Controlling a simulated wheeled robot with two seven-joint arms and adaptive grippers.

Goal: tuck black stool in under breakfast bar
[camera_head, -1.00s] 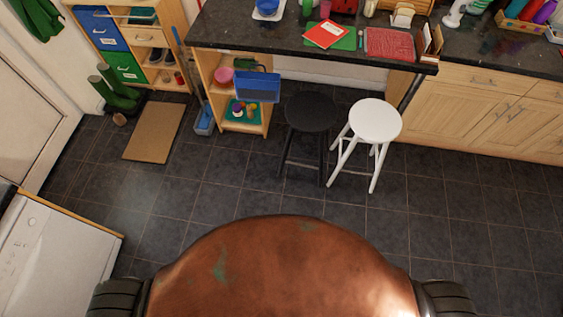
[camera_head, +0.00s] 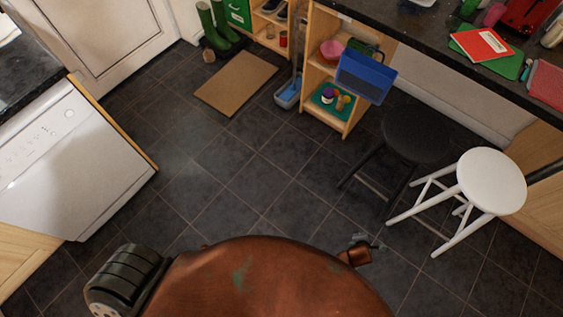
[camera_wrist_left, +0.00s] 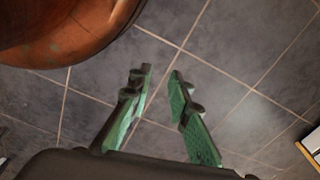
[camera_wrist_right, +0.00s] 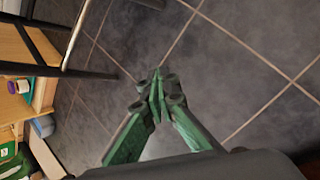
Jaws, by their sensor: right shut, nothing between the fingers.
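The black stool (camera_head: 416,134) stands upright on the tiled floor, in front of the breakfast bar (camera_head: 455,45) and beside its shelf end. The white stool (camera_head: 491,180) stands close to its right and hides part of it. My right gripper (camera_head: 368,242) is low in the head view, in front of the stools and apart from them. In the right wrist view the right gripper (camera_wrist_right: 160,82) is shut and empty, with black stool legs (camera_wrist_right: 55,70) at upper left. My left gripper (camera_wrist_left: 162,75) is open and empty over bare floor in the left wrist view; the head view does not show it.
A shelf unit (camera_head: 322,60) with a blue bin (camera_head: 366,75) hung on its side stands left of the black stool. A white appliance (camera_head: 70,160) stands at left. The middle floor is clear.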

